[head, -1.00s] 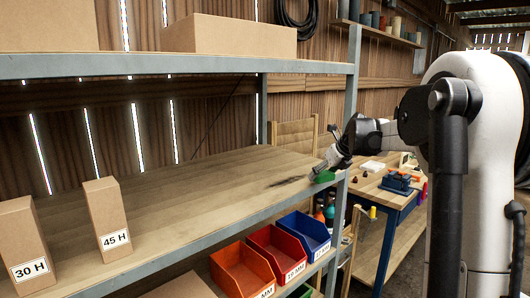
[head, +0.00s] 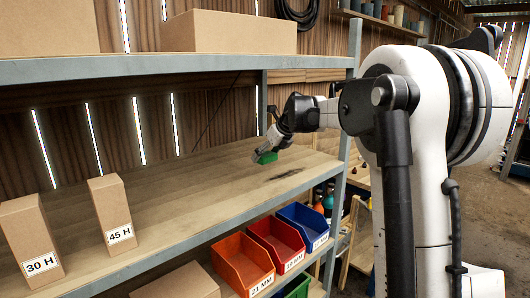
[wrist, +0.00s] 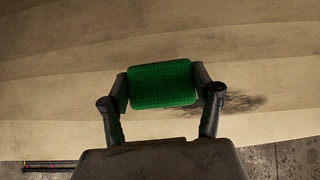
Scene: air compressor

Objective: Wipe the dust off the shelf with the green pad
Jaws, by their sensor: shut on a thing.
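The wooden shelf board (head: 170,190) has a dark dust smear (head: 286,174) near its right end. My gripper (head: 267,152) is over the shelf, behind and left of the smear in the head view. It is shut on the green pad (head: 265,158). In the wrist view the pad (wrist: 162,84) sits between the two fingers, and the dust (wrist: 240,103) shows to its right, partly behind the right finger. I cannot tell whether the pad touches the board.
Two cardboard boxes, 30 H (head: 30,240) and 45 H (head: 112,215), stand on the left of the shelf. An upper shelf (head: 180,66) hangs above, and a grey post (head: 347,130) stands at the right. Red (head: 275,243) and blue (head: 305,226) bins sit below.

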